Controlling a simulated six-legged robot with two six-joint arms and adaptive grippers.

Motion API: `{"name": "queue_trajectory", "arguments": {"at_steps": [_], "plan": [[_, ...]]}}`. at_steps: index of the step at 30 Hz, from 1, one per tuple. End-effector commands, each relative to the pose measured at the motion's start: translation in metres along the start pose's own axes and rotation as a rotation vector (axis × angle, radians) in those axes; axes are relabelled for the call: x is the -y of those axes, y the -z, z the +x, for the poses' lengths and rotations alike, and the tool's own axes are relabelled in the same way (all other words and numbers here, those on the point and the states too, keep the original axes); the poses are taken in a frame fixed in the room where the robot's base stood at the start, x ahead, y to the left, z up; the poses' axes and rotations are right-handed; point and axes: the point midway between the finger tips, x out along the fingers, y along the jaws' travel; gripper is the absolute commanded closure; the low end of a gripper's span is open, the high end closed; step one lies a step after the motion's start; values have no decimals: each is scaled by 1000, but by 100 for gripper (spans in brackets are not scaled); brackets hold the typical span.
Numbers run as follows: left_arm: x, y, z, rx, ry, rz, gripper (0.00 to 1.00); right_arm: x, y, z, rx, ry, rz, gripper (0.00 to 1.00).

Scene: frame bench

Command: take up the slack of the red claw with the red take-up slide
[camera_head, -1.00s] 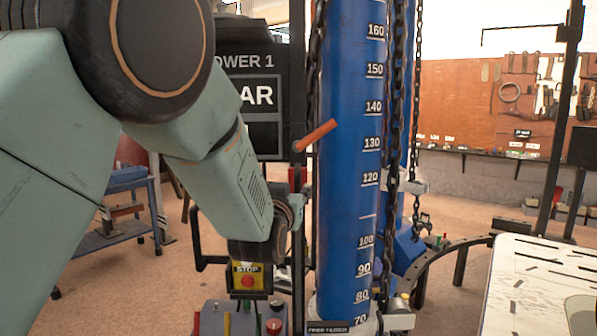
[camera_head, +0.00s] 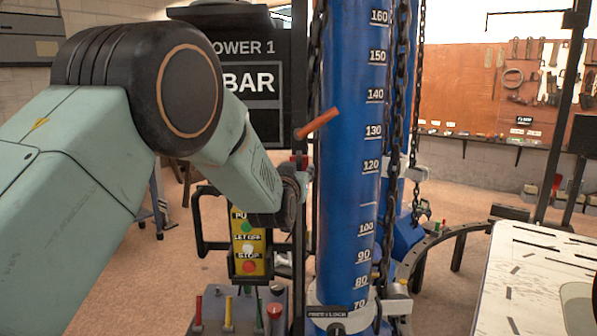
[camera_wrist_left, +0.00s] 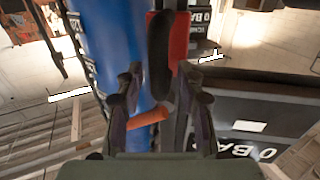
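The orange-red lever (camera_head: 317,123) sticks out up and right from a dark upright rail (camera_head: 299,250) beside the blue column (camera_head: 345,200). My left gripper (camera_head: 303,180) is at this rail, below the lever; its fingers are hard to make out there. In the left wrist view its fingers (camera_wrist_left: 160,78) are open, with the orange-red lever (camera_wrist_left: 148,119) showing between them. A red block (camera_wrist_left: 180,38) beside a black rounded bar (camera_wrist_left: 160,50) lies past the fingertips; it may be the red take-up slide. Contact cannot be told. I cannot identify the red claw. My right gripper is out of view.
Chains (camera_head: 393,130) hang along the blue column's right side. A yellow button box (camera_head: 248,245) and a console with coloured levers (camera_head: 230,312) stand below my left arm. A dark tower sign (camera_head: 246,85) is behind. A slotted white table (camera_head: 540,275) is at the right.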

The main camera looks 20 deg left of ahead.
Motion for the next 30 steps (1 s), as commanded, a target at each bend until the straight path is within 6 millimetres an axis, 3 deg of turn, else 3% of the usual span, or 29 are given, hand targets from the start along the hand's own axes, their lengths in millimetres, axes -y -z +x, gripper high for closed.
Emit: {"name": "queue_trajectory", "arguments": {"at_steps": [2, 15, 30], "plan": [[0, 0, 0, 0, 0, 0, 62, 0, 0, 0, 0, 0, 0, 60], [0, 0, 0, -1, 0, 0, 100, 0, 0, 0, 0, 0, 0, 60], [0, 2, 0, -6, -1, 1, 100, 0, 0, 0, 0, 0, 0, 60]]}}
